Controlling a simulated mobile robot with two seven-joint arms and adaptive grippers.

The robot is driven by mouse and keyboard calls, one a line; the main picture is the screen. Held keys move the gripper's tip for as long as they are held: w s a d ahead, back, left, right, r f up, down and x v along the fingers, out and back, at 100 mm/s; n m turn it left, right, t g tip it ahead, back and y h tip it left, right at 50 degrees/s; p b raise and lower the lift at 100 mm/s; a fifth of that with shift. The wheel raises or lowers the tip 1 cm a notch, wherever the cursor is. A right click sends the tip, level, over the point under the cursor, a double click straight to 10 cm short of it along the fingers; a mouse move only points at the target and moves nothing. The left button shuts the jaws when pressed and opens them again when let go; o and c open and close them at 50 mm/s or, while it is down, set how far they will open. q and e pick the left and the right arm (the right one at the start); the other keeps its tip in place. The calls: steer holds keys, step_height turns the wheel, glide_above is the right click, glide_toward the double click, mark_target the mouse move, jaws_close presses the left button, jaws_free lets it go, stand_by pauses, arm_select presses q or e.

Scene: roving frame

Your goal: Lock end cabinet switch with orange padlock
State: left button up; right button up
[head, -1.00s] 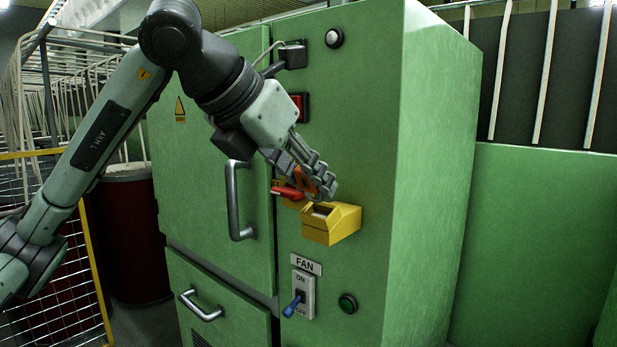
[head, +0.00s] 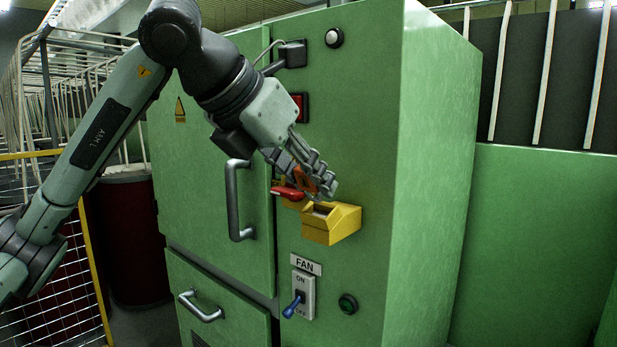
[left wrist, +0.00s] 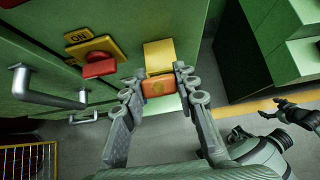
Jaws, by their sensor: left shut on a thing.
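The orange padlock (left wrist: 158,87) is held between the fingers of my left gripper (left wrist: 157,78); its shackle is not clear to see. In the head view my left gripper (head: 322,186) is in front of the cabinet, just above the yellow box, and partly hides the switch. The switch has a red handle (head: 287,193) on a yellow plate, which shows an "ON" mark in the left wrist view (left wrist: 97,52). My right gripper (left wrist: 296,116) shows small at the right of the left wrist view, empty with its fingers apart.
The yellow open-topped box (head: 331,224) is fixed to the green cabinet (head: 215,200) below the switch. Below it are a FAN toggle (head: 301,296) and a green button (head: 347,303). A door handle (head: 238,200) stands out left of my gripper. A wire fence (head: 50,300) is at left.

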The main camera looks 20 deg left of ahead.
stand_by(0.7)
arm_select(q)
steer(key=shift+w+d+f+b, duration=0.1)
steer(key=shift+w+f+b, duration=0.15)
steer(key=shift+f+b, duration=0.35)
steer(key=shift+w+d+f+b, duration=0.1)
steer(key=shift+w+f+b, duration=0.1)
steer(key=shift+f+b, duration=0.3)
steer(key=o, duration=1.2)
steer(key=shift+f, duration=0.1)
steer(key=shift+c, duration=0.2)
steer(key=v, duration=1.2)
